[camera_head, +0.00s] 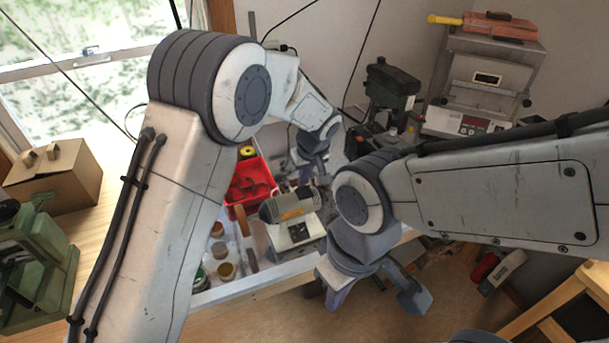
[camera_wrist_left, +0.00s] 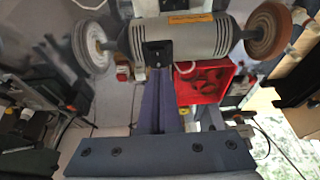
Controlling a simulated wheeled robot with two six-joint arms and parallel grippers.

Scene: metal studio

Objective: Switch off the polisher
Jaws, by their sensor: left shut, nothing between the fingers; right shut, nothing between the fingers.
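The polisher (camera_head: 290,207) is a grey motor with an orange label on a pale base, standing on the workbench in the head view. In the left wrist view the polisher (camera_wrist_left: 195,40) fills the top, with a pale wheel (camera_wrist_left: 92,45) at left and a brown wheel (camera_wrist_left: 268,28) at right. My left gripper (camera_head: 303,172) is shut and empty, just behind the polisher. Its fingers (camera_wrist_left: 157,82) point at the motor's middle; I cannot tell whether they touch. My right gripper (camera_head: 337,292) is shut and empty, right of and below the polisher.
A red tray (camera_head: 250,184) stands close left of the polisher, with several jars (camera_head: 225,271) nearer the front. A dark drill press (camera_head: 390,85) stands behind. A cardboard box (camera_head: 55,178) and green machine (camera_head: 35,265) are at left. My arms cover much of the bench.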

